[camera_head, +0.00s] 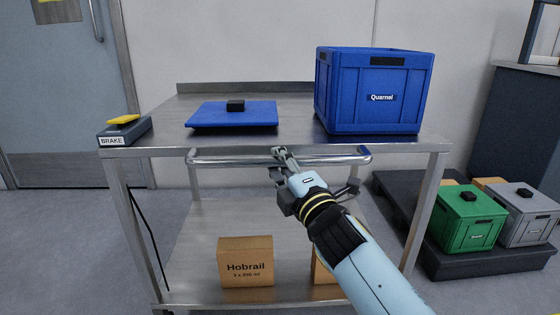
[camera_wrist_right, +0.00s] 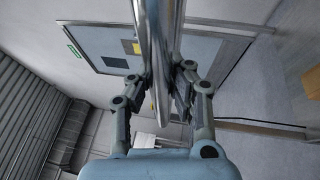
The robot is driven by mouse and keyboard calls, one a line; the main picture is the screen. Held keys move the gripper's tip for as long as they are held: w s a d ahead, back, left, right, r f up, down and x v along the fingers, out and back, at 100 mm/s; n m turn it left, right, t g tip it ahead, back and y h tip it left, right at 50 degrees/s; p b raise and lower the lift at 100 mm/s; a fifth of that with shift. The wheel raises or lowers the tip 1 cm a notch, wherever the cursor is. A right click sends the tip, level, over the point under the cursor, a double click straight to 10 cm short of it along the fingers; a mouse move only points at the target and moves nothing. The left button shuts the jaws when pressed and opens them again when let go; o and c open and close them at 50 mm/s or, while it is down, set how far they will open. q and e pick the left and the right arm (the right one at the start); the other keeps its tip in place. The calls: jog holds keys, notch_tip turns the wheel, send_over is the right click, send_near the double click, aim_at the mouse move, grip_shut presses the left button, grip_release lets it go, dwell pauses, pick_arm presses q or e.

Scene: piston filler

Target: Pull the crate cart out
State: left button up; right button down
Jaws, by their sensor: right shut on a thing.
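The crate cart (camera_head: 290,143) is a steel trolley with a top deck, a lower shelf (camera_head: 200,250) and a horizontal push bar (camera_head: 225,158) along its near side. A blue crate (camera_head: 372,100) marked Quarnel stands on the right of the deck. My right gripper (camera_head: 283,160) is at the middle of the push bar, shut on it. In the right wrist view the bar (camera_wrist_right: 157,50) runs between the two fingers (camera_wrist_right: 160,90). My left gripper is not in view.
A blue lid (camera_head: 232,115) with a black block lies on the deck. A yellow-topped BRAKE pedal box (camera_head: 123,130) sits at the deck's left corner. A Hobrail carton (camera_head: 246,262) is on the lower shelf. Green (camera_head: 467,217) and grey (camera_head: 520,215) crates stand on a dark pallet at right. Floor at left is clear.

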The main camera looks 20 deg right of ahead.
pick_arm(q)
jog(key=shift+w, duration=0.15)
pick_arm(e)
jog(key=c, duration=1.2)
grip_release()
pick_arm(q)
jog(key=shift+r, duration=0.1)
pick_arm(e)
jog(key=shift+o, duration=0.2)
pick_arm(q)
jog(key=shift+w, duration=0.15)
pick_arm(e)
jog(key=v, duration=1.2)
jog(key=shift+f, duration=0.1)
